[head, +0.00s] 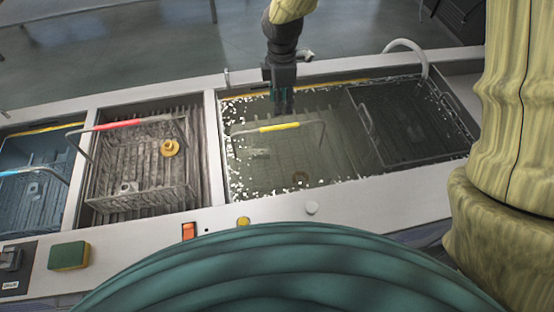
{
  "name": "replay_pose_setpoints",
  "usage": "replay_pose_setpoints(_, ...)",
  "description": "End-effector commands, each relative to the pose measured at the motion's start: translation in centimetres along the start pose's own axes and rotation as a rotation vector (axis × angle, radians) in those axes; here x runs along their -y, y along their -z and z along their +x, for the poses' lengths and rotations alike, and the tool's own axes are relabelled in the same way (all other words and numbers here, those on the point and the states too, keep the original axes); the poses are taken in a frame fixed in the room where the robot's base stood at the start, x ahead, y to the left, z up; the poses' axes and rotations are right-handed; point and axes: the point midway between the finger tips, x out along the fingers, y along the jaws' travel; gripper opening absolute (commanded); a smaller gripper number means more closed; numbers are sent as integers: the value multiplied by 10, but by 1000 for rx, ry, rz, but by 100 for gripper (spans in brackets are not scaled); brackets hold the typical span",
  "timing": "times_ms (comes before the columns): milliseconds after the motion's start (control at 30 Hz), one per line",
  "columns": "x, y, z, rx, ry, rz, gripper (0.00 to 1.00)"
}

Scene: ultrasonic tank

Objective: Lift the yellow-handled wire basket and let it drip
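The yellow-handled wire basket (280,127) sits in the tank of murky liquid (240,170) at the middle. Its handle arches above the surface, with the yellow grip on top; the basket body is mostly hidden under the liquid. A dark ring-shaped part (300,177) and a paler part (261,153) show dimly inside it. My gripper (284,108) points down over the back part of the tank, behind the yellow grip in the picture. It appears apart from the handle. Its fingertips are small and dark, so I cannot tell whether they are open.
A red-handled basket (118,125) with a brass part (170,147) stands in the left bay, a blue-handled one (15,172) farther left. A dark rack (415,125) and a curved white pipe (408,44) are at right. A sponge (69,256) lies on the front ledge.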

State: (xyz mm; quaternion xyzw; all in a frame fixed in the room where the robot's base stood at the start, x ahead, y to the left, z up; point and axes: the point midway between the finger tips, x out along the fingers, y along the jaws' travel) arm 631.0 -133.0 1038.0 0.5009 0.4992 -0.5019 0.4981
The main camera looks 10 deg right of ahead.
Motion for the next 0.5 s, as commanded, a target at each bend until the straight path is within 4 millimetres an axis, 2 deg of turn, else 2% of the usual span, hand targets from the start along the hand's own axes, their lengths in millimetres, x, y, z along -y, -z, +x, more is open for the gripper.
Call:
replay_pose_setpoints(33, 0, 0, 8, 0, 0, 0, 37)
replay_pose_setpoints(267, 0, 0, 19, 1, 1, 1, 37)
replay_pose_setpoints(500, 0, 0, 48, 1, 2, 0, 37)
